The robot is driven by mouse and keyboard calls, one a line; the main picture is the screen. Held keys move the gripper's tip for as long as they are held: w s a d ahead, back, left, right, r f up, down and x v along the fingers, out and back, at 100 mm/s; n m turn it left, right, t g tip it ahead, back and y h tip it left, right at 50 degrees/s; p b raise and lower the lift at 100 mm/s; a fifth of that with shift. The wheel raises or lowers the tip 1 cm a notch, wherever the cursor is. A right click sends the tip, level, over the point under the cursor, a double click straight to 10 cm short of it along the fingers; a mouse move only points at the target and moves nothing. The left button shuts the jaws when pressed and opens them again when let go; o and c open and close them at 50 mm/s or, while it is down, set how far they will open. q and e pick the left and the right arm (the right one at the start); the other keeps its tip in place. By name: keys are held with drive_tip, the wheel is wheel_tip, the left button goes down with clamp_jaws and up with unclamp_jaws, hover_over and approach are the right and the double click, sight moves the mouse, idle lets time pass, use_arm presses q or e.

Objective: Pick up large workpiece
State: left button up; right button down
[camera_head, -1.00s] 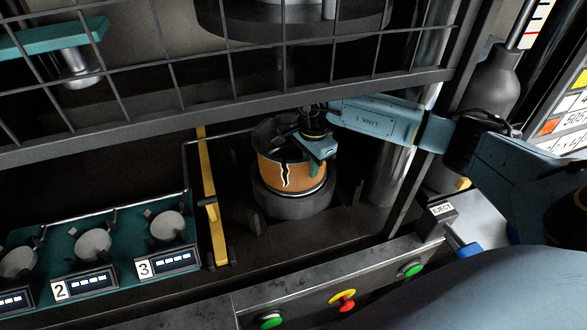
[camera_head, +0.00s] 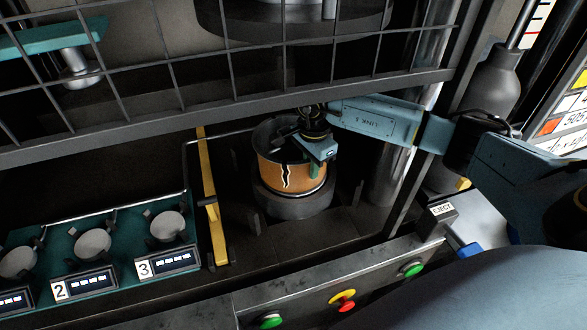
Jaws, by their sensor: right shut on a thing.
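The large workpiece (camera_head: 276,174) is an orange-brown pot with a dark rim and a jagged black-and-white crack mark on its front. It is upright on, or just above, a round grey pedestal (camera_head: 292,205) inside the machine. My right arm reaches in from the right, and my right gripper (camera_head: 311,170) is at the pot's right front rim, shut on its wall. The arm hides part of the pot's rim and its right side. My left gripper is not in view.
A yellow bar (camera_head: 212,205) stands left of the pot. A teal tray (camera_head: 122,282) with numbered round holders is at lower left. A mesh guard (camera_head: 230,90) hangs above the arm. A front panel (camera_head: 310,290) carries coloured buttons, with an EJECT box (camera_head: 442,210) at right.

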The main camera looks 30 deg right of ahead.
drive_tip(key=shift+s+f, duration=0.1)
drive_tip(key=shift+s, duration=0.1)
wheel_tip(320, 180, up, 4)
drive_tip(key=shift+f+b, duration=0.25)
drive_tip(key=shift+b, duration=0.35)
drive_tip(key=s+a+b, duration=0.4)
drive_tip(key=s, duration=1.3)
drive_tip(key=shift+r, duration=0.1)
drive_tip(key=shift+s, duration=0.1)
